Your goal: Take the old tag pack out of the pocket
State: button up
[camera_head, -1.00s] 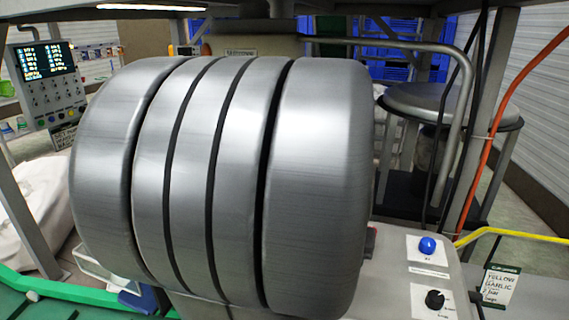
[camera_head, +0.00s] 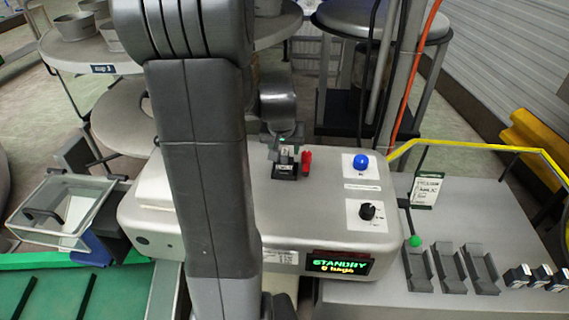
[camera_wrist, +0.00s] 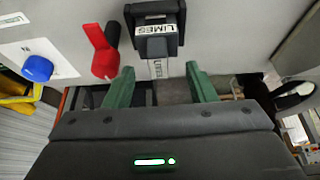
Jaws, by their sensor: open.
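The tag pack (camera_wrist: 155,31), a dark block with a white label reading LIMES, sits in a dark pocket (camera_wrist: 130,16) on the grey machine.
A red lever (camera_wrist: 103,52) stands close beside the pocket, near the left finger. A blue button (camera_head: 361,161) and a black knob (camera_head: 367,210) are farther right. The display (camera_head: 340,264) reads STANDBY. Several grey slots and small packs (camera_head: 517,276) are on the right bench.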

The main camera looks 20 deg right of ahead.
aim_at(285, 163)
jog(key=shift+f, duration=0.5)
jog(key=shift+p+x, duration=0.65)
jog(key=shift+x, duration=1.55)
jog(key=shift+s, duration=0.15)
jog(key=c, duration=0.7)
